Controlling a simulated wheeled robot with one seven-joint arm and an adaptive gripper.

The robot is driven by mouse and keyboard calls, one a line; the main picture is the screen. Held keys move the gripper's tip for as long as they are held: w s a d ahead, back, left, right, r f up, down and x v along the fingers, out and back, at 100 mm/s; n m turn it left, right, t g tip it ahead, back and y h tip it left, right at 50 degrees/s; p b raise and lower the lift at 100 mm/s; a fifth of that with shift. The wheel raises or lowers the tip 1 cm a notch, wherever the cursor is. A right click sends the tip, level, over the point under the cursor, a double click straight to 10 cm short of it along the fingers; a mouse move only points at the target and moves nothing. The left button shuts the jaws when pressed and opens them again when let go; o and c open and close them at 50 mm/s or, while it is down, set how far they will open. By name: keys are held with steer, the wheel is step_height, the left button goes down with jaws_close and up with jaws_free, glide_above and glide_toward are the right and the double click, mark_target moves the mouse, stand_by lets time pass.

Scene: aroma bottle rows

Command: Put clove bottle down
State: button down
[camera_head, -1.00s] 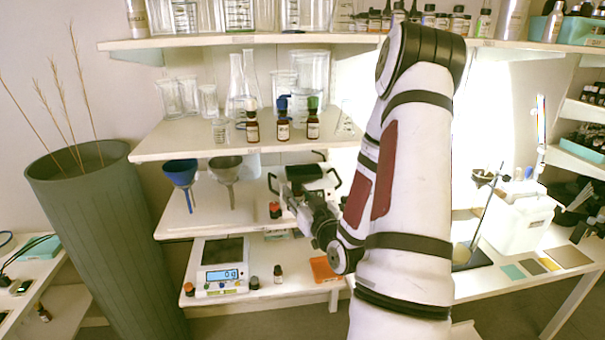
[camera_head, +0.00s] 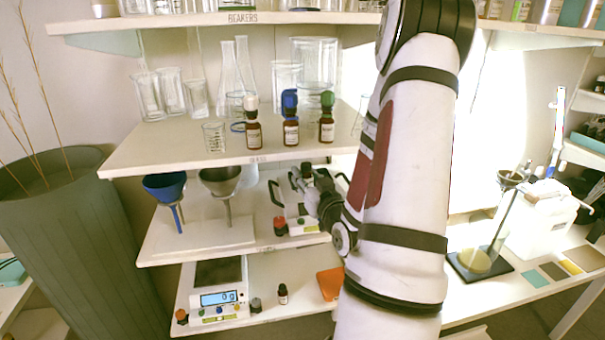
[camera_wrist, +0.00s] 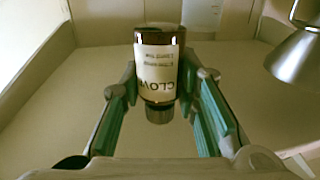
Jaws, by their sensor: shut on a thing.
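The clove bottle (camera_wrist: 157,65) is dark brown with a cream label reading CLOVE. In the wrist view it appears upside down, with its dark cap (camera_wrist: 159,114) toward the bottom of the picture. My gripper (camera_wrist: 160,85) is shut on it, with a teal-lined finger on either side. In the head view my gripper (camera_head: 300,180) is at the middle shelf, in front of a black-handled device; I cannot make out the clove bottle clearly there. Whether the bottle touches a surface is unclear.
A grey funnel (camera_head: 220,180) and blue funnel (camera_head: 165,187) stand left on the middle shelf. Three capped bottles, including a blue-capped one (camera_head: 290,130), stand above. A scale (camera_head: 218,298) and small bottle (camera_head: 283,293) stand below.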

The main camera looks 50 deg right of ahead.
steer(key=shift+w+d+f+b, duration=0.3)
steer(key=shift+w+d+b, duration=0.1)
steer(key=shift+w+b, duration=0.1)
steer(key=w+d+b, duration=0.1)
steer(key=w+d, duration=0.1)
steer(key=d, duration=0.1)
steer(key=w+d+b, duration=0.2)
steer(key=d, duration=0.2)
steer(key=w+d+f+b, duration=0.1)
steer(key=w+d, duration=0.1)
steer(key=d, duration=0.2)
steer(key=shift+w+d+b, duration=0.1)
steer(key=shift+w+b, duration=0.2)
steer(key=shift+b, duration=0.1)
step_height(320, 180, down, 3)
steer(key=shift+w+r+b, duration=0.1)
steer(key=shift+b, duration=1)
steer(key=shift+f, duration=0.3)
steer(key=shift+f, duration=0.2)
steer(key=c, duration=1.2)
jaws_free()
steer(key=shift+c, duration=0.2)
steer(key=shift+r, duration=0.1)
